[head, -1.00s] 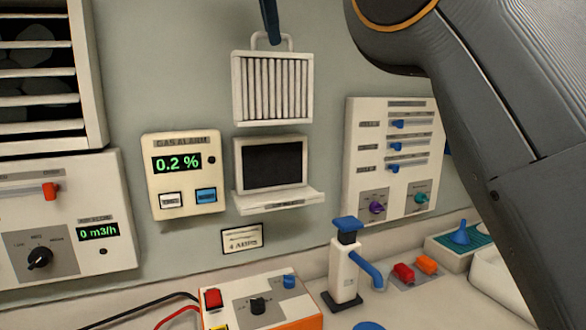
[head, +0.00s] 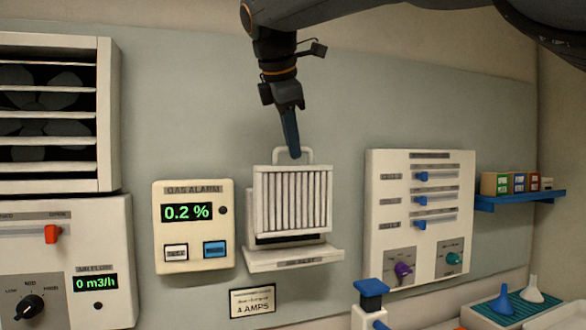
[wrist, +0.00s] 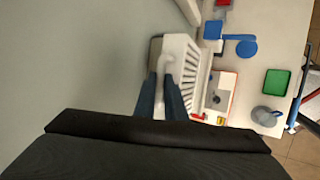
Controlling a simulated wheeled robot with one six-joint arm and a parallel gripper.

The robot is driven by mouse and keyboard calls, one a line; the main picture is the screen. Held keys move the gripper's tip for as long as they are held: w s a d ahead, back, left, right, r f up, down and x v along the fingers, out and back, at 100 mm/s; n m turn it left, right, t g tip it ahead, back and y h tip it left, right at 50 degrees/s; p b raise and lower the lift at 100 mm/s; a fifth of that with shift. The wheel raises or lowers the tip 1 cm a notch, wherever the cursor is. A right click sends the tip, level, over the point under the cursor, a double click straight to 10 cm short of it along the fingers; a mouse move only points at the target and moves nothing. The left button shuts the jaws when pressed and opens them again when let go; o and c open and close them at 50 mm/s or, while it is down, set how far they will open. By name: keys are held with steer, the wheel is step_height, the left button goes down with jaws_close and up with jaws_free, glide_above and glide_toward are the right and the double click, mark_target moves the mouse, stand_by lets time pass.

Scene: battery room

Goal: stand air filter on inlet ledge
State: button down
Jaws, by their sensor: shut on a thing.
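The air filter (head: 292,200) is a white framed panel with vertical pleats and a loop handle on top. My gripper (head: 294,154) is above it in the head view, shut on the handle, and the filter hangs upright. The filter covers most of the dark inlet opening (head: 290,239); a dark strip shows below it. The white inlet ledge (head: 294,259) juts out just beneath. The filter's lower edge appears slightly above the ledge; contact is not clear. In the wrist view, my blue fingers (wrist: 165,97) close on the handle, with the filter (wrist: 184,62) beyond.
The gas alarm (head: 195,226) is on the wall left of the inlet. A panel with blue sliders (head: 420,215) is to the right. A louvred vent (head: 50,115) is at far left. A blue-topped dispenser (head: 371,294) stands at lower right.

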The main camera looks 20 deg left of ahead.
steer(key=shift+f, duration=2.3)
steer(key=c, duration=1.8)
jaws_free()
steer(key=shift+s+f, duration=0.1)
steer(key=v, duration=1.2)
steer(key=shift+b, duration=0.35)
